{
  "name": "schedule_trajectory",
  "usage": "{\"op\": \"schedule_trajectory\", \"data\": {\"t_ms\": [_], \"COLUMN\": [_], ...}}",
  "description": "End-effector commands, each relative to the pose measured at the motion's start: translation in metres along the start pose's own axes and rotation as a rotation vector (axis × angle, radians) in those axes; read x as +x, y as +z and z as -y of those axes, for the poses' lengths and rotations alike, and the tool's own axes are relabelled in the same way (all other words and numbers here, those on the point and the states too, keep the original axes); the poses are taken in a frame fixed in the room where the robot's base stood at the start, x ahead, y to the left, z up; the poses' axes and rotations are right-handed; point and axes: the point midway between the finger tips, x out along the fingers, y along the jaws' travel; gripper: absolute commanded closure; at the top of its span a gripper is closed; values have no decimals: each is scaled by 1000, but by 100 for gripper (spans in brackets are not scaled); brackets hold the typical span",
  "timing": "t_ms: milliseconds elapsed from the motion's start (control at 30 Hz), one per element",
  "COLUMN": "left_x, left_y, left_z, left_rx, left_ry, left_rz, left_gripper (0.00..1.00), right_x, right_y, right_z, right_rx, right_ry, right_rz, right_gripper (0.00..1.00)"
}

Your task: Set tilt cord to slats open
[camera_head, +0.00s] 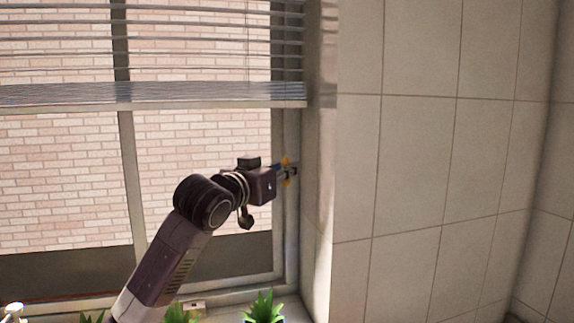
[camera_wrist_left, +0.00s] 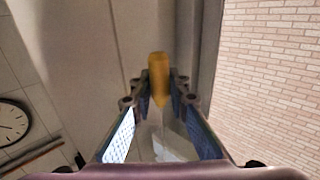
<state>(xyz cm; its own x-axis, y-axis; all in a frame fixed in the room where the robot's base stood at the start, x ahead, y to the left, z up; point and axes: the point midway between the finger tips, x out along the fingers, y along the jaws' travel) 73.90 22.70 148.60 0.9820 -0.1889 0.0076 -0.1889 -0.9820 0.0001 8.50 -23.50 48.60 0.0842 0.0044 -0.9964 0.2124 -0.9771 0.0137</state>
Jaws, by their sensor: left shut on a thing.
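The window blind (camera_head: 150,93) hangs across the upper part of the window. Its upper slats show the brick wall through the gaps, and the lower slats are bunched at the bottom. A yellow tassel (camera_wrist_left: 159,76), which looks like the end of the tilt cord, stands between my left fingertips (camera_wrist_left: 157,88). My left gripper (camera_head: 287,171) is shut on it beside the right window frame, below the blind. In the head view only small yellow bits show at the fingers. The cord above the tassel cannot be made out. My right gripper is not in view.
A tiled wall (camera_head: 420,150) stands close to the right of my left gripper. Green plants (camera_head: 264,307) sit on the sill below my arm. A wall clock (camera_wrist_left: 14,122) shows in the left wrist view.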

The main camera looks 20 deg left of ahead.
Motion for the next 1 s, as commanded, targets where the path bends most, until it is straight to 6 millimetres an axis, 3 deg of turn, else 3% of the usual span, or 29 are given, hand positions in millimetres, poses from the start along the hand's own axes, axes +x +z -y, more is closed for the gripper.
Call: {"op": "schedule_trajectory", "data": {"t_ms": [267,300,433,767,1000], "left_x": [2,2,2,-1,-28], "left_y": [9,9,7,5,4], "left_z": [-1,-1,-1,-1,0], "left_rx": [0,0,0,0,3], "left_ry": [2,2,2,1,0], "left_rz": [19,20,16,10,9], "left_gripper": [100,80,66,66,66], "right_x": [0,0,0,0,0], "right_y": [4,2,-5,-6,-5], "right_z": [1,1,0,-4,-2], "right_rx": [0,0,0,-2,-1], "right_ry": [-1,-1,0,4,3], "right_rz": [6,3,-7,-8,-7], "right_gripper": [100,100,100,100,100]}}
